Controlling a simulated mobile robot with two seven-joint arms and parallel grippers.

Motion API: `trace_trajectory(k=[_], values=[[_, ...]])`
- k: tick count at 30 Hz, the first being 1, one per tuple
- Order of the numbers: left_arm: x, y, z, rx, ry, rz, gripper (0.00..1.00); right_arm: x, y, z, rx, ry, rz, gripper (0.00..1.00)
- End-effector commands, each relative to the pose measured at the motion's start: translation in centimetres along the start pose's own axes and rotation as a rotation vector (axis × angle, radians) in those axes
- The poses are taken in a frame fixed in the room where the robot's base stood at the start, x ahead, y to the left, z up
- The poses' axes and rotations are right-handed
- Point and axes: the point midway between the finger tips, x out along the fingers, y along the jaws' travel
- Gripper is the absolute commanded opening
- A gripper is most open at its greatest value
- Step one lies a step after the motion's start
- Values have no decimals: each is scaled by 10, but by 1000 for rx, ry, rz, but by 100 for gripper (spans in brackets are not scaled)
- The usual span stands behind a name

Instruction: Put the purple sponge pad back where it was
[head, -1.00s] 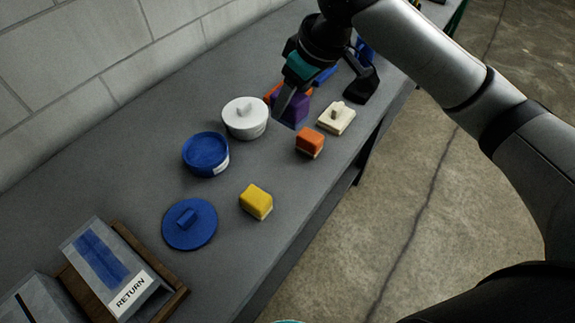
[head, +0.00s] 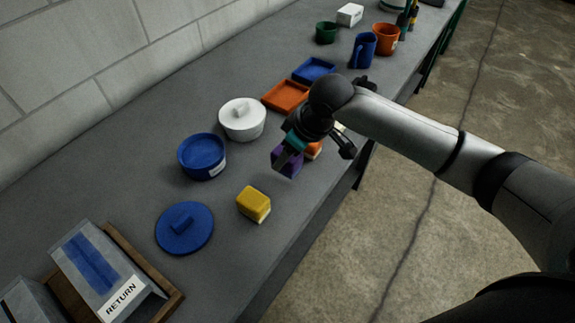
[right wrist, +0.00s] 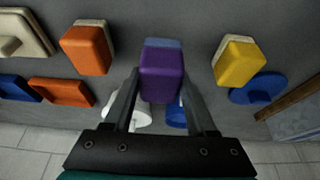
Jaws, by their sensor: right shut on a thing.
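The purple sponge pad (head: 284,164) is held between the fingers of my right gripper (head: 290,152), above the grey bench. In the right wrist view the purple pad (right wrist: 162,75) sits between the two fingers (right wrist: 160,95), its paler blue-grey layer facing away. The orange sponge (head: 314,151) is partly hidden behind the gripper; it shows whole in the right wrist view (right wrist: 87,48). The yellow sponge (head: 254,202) stands on the bench. The held pad is between these two, with bare bench on either side in the wrist view. My left gripper is not in view.
A white lidded pot (head: 242,122), a blue pot (head: 202,157) and a blue lid (head: 184,229) stand toward the wall. An orange tray (head: 285,96) and a blue tray (head: 313,70) lie farther back. A RETURN box (head: 95,264) is at lower left.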

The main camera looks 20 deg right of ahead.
Motion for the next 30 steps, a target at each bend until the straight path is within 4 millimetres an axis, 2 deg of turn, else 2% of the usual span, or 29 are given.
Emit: trace_trajectory(k=[7,19,20,27,30], values=[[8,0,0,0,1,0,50,34,0,15,0,-2,-1,12],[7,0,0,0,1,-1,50,38,0,16,0,-1,-1,12],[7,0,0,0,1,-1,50,38,0,16,0,-1,0,59],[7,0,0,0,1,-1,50,38,0,16,0,-1,-1,86],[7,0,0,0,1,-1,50,37,0,16,0,-1,-1,87]])
